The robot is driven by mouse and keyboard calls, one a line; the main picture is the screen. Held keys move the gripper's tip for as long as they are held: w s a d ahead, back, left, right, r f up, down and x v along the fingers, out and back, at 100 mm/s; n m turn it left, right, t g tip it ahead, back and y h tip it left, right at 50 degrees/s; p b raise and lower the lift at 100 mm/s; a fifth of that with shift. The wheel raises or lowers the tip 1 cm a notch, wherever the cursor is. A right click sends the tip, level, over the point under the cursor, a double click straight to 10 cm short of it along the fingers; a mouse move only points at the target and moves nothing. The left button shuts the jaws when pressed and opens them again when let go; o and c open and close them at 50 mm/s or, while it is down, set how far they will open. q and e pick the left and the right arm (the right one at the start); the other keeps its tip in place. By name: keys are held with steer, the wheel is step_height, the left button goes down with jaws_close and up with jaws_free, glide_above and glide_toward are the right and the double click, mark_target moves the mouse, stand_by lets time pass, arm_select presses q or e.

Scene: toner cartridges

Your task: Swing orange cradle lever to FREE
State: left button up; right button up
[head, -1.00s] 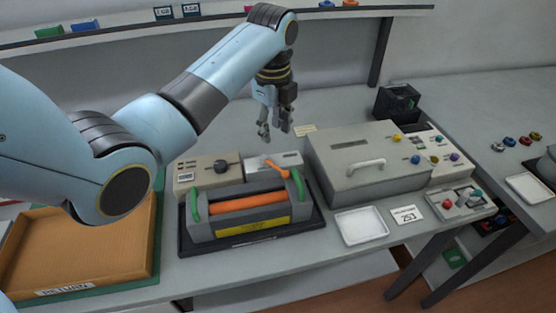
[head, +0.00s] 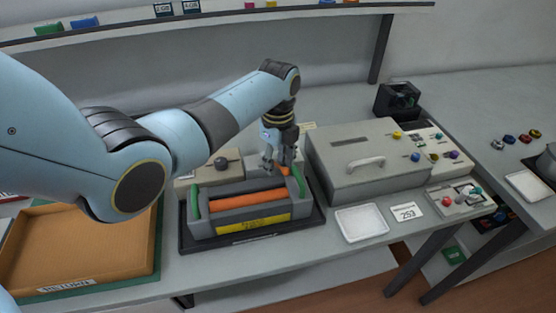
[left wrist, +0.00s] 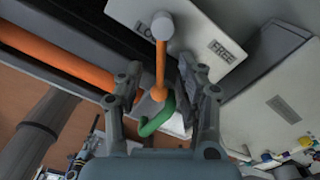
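The orange cradle lever (left wrist: 160,65) lies between the two fingers of my left gripper (left wrist: 160,84) in the left wrist view. Its grey round end (left wrist: 163,27) is over a white plate (left wrist: 190,48), between a partly covered label starting "LO" and the label FREE. The fingers stand apart on either side of the lever, with visible gaps. In the head view my left gripper (head: 278,166) is low at the back right of the grey cradle (head: 238,215), and hides much of the lever (head: 285,169). My right gripper is not in view.
An orange roller (head: 235,202) lies in the cradle, with green handles (head: 194,202) at its ends. A grey lidded box (head: 365,160) stands close to the right. A white tray (head: 362,223) lies in front, and a brown tray (head: 75,245) at left.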

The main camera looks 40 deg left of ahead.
arm_select(q)
jaws_close()
steer(key=shift+r, duration=0.1)
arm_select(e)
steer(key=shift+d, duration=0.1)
arm_select(q)
steer(key=shift+w, duration=0.15)
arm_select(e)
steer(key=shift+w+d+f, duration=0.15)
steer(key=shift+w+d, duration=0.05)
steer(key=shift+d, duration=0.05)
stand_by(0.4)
